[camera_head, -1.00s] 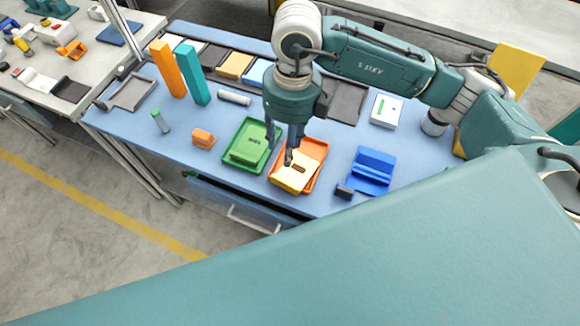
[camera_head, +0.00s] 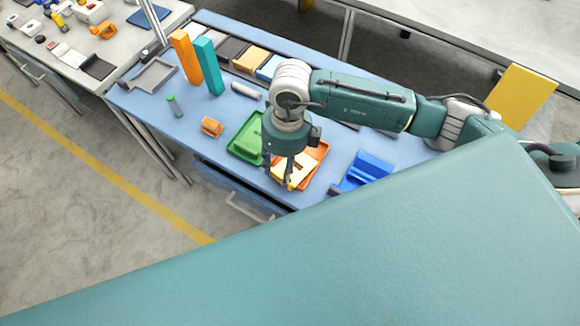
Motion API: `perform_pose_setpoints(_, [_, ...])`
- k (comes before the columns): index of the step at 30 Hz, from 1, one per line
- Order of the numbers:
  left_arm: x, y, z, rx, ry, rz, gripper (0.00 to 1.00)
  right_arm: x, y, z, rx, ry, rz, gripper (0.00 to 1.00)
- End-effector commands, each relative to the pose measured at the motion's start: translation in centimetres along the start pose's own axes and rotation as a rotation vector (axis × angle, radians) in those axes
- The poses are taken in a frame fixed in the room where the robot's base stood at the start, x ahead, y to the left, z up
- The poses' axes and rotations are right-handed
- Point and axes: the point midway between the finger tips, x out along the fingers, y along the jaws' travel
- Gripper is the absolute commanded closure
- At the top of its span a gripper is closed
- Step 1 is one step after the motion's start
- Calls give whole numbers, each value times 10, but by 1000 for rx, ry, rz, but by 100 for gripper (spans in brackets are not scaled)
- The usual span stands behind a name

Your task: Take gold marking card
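An orange tray (camera_head: 322,156) sits near the front edge of the blue-topped bench. A pale yellow piece (camera_head: 304,167) lies in it, partly covered by my gripper. A gold-coloured card-like piece (camera_head: 250,59) lies in the row at the back of the bench; I cannot tell which of the two is the gold marking card. My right gripper (camera_head: 279,173) points down over the left part of the orange tray. Its fingers look apart, with nothing seen held between them. Whether a finger touches the yellow piece cannot be told. My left gripper is not in view.
A green tray (camera_head: 233,149) stands directly left of the orange one, a blue holder (camera_head: 367,168) to its right. An orange block (camera_head: 211,127), a tall orange post (camera_head: 186,58) and a teal post (camera_head: 208,66) stand left. My teal body hides the lower right.

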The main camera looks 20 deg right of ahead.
Motion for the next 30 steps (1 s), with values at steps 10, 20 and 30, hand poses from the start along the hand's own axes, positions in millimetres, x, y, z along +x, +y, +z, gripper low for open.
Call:
perform_pose_setpoints(10, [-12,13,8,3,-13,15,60,27,0,0,0,-1,0,61])
perform_pose_setpoints(20, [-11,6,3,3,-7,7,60,27,0,0,1,-1,0,100])
perform_pose_setpoints(30, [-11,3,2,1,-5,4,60,25,0,0,1,-2,0,100])
